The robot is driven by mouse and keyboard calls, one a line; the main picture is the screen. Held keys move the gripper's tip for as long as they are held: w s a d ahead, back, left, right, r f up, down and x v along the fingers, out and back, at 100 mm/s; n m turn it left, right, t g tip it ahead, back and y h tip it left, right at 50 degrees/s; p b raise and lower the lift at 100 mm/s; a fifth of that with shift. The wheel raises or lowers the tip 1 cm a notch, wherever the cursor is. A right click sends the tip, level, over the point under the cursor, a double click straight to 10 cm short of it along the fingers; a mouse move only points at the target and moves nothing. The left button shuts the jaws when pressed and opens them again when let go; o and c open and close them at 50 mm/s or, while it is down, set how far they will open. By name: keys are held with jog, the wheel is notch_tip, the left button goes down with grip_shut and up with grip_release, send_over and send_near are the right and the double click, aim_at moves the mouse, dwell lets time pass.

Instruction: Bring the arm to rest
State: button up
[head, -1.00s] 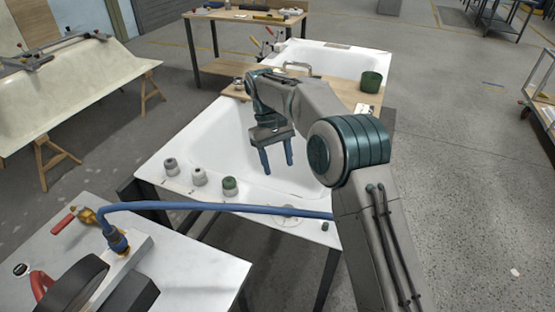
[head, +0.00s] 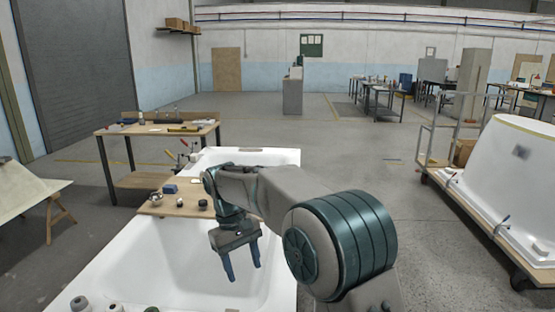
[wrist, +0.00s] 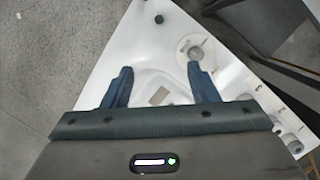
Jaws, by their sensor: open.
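My gripper (head: 243,276) hangs with its two blue fingers apart and pointing down over the near white bathtub shell (head: 120,258). Nothing is between the fingers. In the wrist view my gripper (wrist: 160,70) is also open and empty, with the white shell (wrist: 155,55) below it. My arm is bent, its elbow at the right of the shell in the head view.
A wooden board (head: 160,209) across the shells carries a blue block (head: 170,188) and small parts. Grey plugs (head: 79,303) sit on the near rim. A workbench (head: 150,129) stands behind left, a cart with a white shell (head: 515,170) at right. Floor between is clear.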

jog(key=s+d+r+m+t+y, duration=0.1)
jog(key=s+d+r+m, duration=0.1)
jog(key=s+d, duration=0.35)
jog(key=s+d+r+m+t, duration=0.1)
jog(key=s+d+r, duration=0.1)
jog(key=d, duration=0.6)
jog(key=s+d+f+m+t, duration=0.1)
jog(key=s+d+f+m, duration=0.1)
jog(key=s+d, duration=0.3)
jog(key=s+d+f+m+t+y, duration=0.1)
jog(key=s+d+f+m, duration=0.1)
jog(key=s+d, duration=0.3)
jog(key=s, duration=0.4)
jog(key=shift+s+f+m, duration=0.2)
jog(key=shift+f+m, duration=0.1)
jog(key=shift+f, duration=0.1)
jog(key=c, duration=0.4)
jog(key=shift+a, duration=0.15)
